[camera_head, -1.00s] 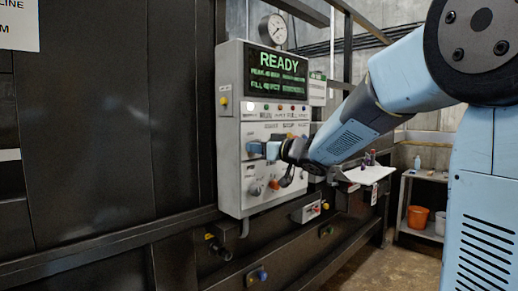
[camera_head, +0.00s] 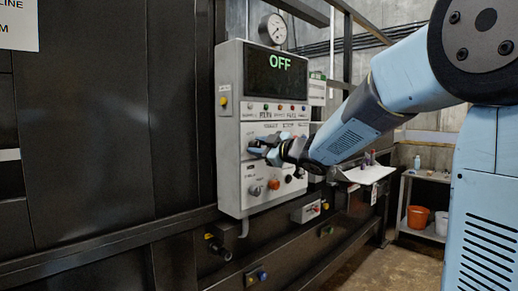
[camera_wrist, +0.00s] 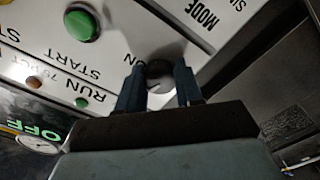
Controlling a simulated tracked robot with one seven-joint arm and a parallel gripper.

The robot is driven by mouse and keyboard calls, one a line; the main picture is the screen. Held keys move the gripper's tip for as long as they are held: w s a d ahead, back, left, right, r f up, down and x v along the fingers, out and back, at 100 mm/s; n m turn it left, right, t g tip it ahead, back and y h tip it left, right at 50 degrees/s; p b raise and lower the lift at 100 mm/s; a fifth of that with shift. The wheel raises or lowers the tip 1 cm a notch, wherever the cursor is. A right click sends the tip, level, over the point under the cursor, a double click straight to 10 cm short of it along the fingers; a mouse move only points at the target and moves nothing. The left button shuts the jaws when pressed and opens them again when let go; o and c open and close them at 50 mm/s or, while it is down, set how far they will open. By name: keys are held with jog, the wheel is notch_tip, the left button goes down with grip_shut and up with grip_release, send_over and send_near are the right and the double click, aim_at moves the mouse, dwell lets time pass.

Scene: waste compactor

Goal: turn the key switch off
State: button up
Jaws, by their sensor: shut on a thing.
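The grey control panel (camera_head: 231,175) stands upright, and its display (camera_head: 275,64) reads OFF in green. My gripper (camera_head: 262,150) is at the left middle of the panel, in front of the switches. In the wrist view my gripper (camera_wrist: 160,90) has one dark finger on each side of the key switch (camera_wrist: 159,70), a dark round part with a grey face beside a partly covered label ending in "ON". The fingers are shut on it. In the head view my gripper hides the switch.
In the wrist view a green start button (camera_wrist: 82,24) sits near the fingers. Below my gripper in the head view are an orange-red knob (camera_head: 274,184) and a black knob (camera_head: 289,178). A pressure gauge (camera_head: 273,29) stands above the panel. A shelf with an orange bucket (camera_head: 418,218) is at right.

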jog(key=shift+f+n, duration=0.1)
jog(key=shift+n, duration=1.4)
jog(key=o, duration=1)
jog(key=shift+o, duration=0.2)
jog(key=v, duration=1.3)
jog(key=shift+s+d, duration=0.25)
jog(key=shift+s, duration=0.05)
